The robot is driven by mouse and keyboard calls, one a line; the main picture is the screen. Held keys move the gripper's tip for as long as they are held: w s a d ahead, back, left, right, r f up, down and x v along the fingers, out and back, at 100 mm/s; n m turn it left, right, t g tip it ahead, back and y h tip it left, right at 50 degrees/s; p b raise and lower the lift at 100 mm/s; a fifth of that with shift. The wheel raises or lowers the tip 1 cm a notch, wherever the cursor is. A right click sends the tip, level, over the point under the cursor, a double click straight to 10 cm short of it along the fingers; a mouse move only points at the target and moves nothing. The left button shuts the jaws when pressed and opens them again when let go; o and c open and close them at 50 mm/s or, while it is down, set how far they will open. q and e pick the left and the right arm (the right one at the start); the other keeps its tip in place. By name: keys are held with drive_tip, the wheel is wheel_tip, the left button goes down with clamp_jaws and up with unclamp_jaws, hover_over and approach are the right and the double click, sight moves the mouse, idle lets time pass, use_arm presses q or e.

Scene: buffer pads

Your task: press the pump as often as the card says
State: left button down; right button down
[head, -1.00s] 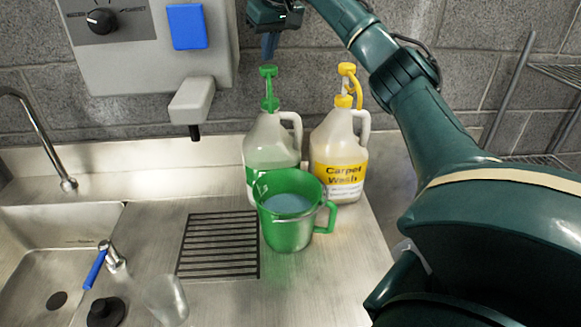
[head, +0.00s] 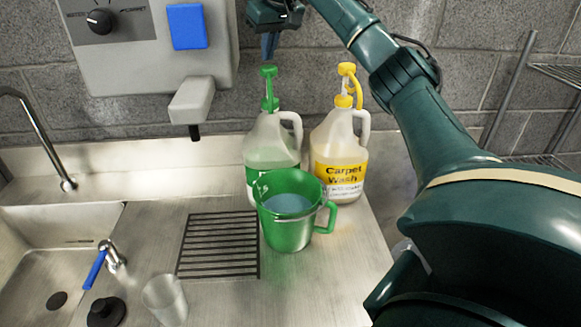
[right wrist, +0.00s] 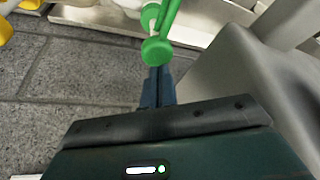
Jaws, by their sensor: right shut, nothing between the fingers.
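A jug with a green pump (head: 268,72) stands at the back of the counter. Its cream body (head: 272,142) is partly hidden by a green measuring jug (head: 285,228) holding bluish liquid. Beside it stands a Carpet Wash jug (head: 338,160) with a yellow pump (head: 346,85). My right gripper (head: 269,56) is shut and empty, pointing down just above the green pump's head. In the right wrist view its fingertips (right wrist: 157,70) are right by the green pump head (right wrist: 157,50); contact is unclear. My left gripper is out of view. I cannot make out a card.
A grey dispenser box (head: 150,60) with a black knob and blue panel hangs on the wall, its spout (head: 192,100) left of the pump. A sink (head: 40,240), a black drain grate (head: 218,245) and a clear cup (head: 165,299) lie left. The right front counter is clear.

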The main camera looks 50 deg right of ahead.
sight(270, 67)
drive_tip(key=shift+f+b, duration=1.15)
drive_tip(key=shift+f, duration=1.25)
wheel_tip(270, 67, up, 3)
drive_tip(key=p, duration=0.2)
drive_tip(key=shift+f+p, duration=0.15)
drive_tip(key=shift+p, duration=0.25)
drive_tip(key=shift+r+p, duration=0.55)
drive_tip(key=shift+r, duration=0.35)
drive_tip(key=shift+r, duration=0.1)
drive_tip(key=shift+r, duration=2.5)
